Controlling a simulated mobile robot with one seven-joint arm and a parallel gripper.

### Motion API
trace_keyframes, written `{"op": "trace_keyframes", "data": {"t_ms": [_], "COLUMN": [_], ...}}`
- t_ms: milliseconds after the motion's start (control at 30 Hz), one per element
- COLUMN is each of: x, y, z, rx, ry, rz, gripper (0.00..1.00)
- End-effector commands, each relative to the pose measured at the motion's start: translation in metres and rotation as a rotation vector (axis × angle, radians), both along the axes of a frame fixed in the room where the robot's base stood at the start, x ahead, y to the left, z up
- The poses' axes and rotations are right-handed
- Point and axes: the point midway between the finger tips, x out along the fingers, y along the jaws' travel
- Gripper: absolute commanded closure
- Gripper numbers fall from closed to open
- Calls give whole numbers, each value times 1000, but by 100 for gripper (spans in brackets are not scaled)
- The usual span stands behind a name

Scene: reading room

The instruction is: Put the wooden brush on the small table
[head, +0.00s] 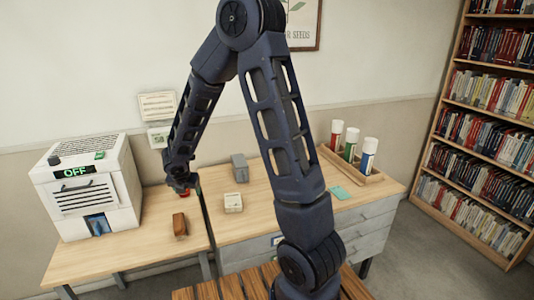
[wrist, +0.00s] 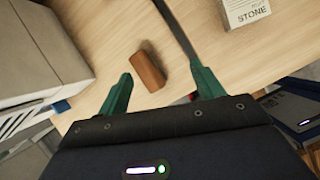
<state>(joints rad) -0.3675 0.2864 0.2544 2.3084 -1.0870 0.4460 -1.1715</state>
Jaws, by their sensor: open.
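The wooden brush (head: 180,225) is a small brown block lying on the left desk, near its right edge. In the wrist view the brush (wrist: 149,68) lies between and ahead of my two green fingers, slightly tilted. My gripper (head: 188,188) is open and empty, above the desk and behind the brush in the head view. It also shows in the wrist view (wrist: 161,73), with neither finger clearly touching the brush. A slatted wooden top (head: 234,288) shows at the bottom of the head view, partly hidden by my arm; I cannot tell if it is the small table.
A white machine reading OFF (head: 92,190) stands left of the brush. A dark gap separates the two desks. The right desk (head: 265,225) holds a pale box (head: 233,203), a grey object (head: 240,168) and a tray of tubes (head: 360,172). A bookcase (head: 480,130) stands far right.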

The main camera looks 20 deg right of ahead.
Motion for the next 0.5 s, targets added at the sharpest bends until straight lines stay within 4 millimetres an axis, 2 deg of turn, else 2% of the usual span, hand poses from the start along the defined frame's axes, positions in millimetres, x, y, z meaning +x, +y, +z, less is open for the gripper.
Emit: {"op": "trace_keyframes", "data": {"t_ms": [33, 267, 500], "x": [1, -10, -42], "y": [-17, -87, -152], "z": [19, 84, 141], "rx": [24, 149, 309], "ry": [-24, -105, -178], "rz": [-93, -527, -966], "gripper": [33, 33, 33]}}
